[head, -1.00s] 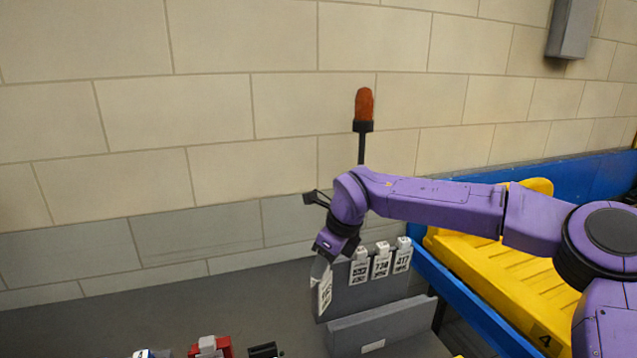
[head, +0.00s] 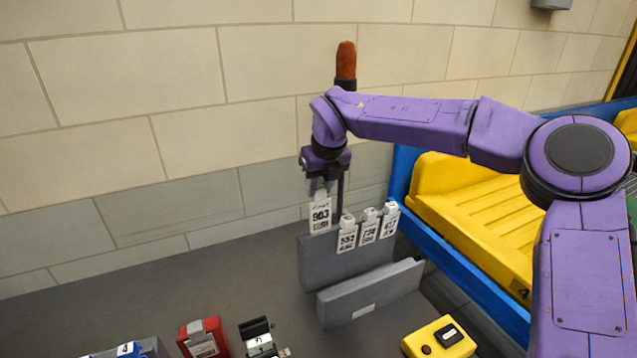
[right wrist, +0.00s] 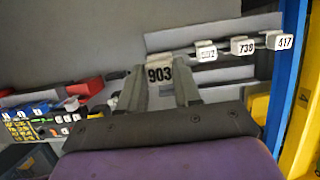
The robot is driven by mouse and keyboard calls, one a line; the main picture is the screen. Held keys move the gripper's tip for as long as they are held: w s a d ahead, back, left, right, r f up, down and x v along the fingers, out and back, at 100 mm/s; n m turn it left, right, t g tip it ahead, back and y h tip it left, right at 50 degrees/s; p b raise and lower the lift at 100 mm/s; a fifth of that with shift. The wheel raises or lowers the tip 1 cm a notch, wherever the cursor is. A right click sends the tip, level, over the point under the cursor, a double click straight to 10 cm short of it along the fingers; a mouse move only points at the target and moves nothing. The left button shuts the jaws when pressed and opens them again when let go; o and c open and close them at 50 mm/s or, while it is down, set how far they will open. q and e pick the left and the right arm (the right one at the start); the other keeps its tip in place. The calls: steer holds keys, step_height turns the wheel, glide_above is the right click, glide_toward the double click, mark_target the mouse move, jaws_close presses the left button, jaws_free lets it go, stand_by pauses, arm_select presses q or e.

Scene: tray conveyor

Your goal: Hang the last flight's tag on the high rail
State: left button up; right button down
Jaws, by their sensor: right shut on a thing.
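My right gripper (head: 320,186) points down and is shut on a white tag (head: 320,216) marked 903. The tag hangs upright at the left end of the tall grey rail panel (head: 325,265), by its top edge. I cannot tell whether it touches the panel. Three white tags hang in a row on that panel to the right: 552 (head: 347,236), one that reads about 730 (head: 369,229), and 417 (head: 390,222). The right wrist view shows the held tag (right wrist: 159,73) between the fingers, left of the row. My left gripper is not in view.
A lower grey panel (head: 370,293) with a blank label stands in front of the tall one. A red box (head: 203,338), a black and white device (head: 258,338) and a yellow device (head: 438,338) sit nearer. A blue-sided conveyor with yellow trays (head: 470,205) lies right. An orange beacon (head: 346,62) stands behind.

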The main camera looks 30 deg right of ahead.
mark_target(321, 216)
steer(key=shift+f+b, duration=2.95)
steer(key=shift+f, duration=0.8)
steer(key=shift+f+b, duration=1.05)
steer(key=shift+f, duration=0.55)
steer(key=c, duration=0.7)
jaws_free()
steer(key=b+v, duration=0.1)
steer(key=v, duration=0.9)
steer(key=shift+r, duration=0.4)
